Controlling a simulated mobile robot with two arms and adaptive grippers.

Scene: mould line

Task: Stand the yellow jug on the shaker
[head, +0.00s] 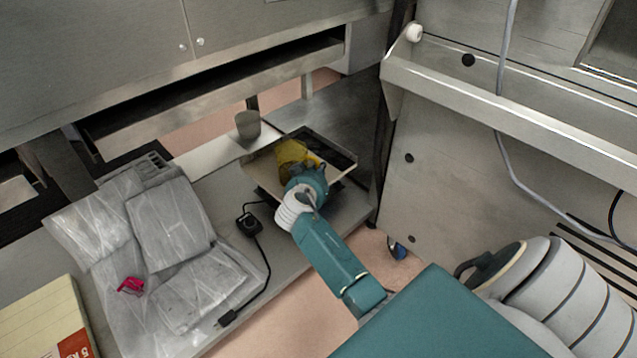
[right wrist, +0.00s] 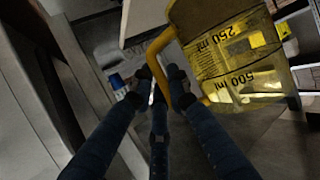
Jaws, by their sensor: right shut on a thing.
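The yellow jug (head: 291,151) is see-through and partly hidden behind my right gripper (head: 308,172) in the head view. In the right wrist view the jug (right wrist: 236,62) shows its 250 ml and 500 ml marks and looks tilted in the picture. My right gripper (right wrist: 160,88) is shut on the jug's handle (right wrist: 158,50). What seems to be the shaker, a low tray-like platform with a pale rim (head: 263,180) and dark inside, is under or just behind the jug. I cannot tell whether the jug touches it. My left gripper is not in view.
A grey cup (head: 248,125) stands just behind the platform. A small black device (head: 248,224) with a cable lies to its left. Plastic-wrapped packs (head: 170,222) with a pink clip (head: 131,287) cover the bench's left. A metal panel (head: 480,190) rises at right.

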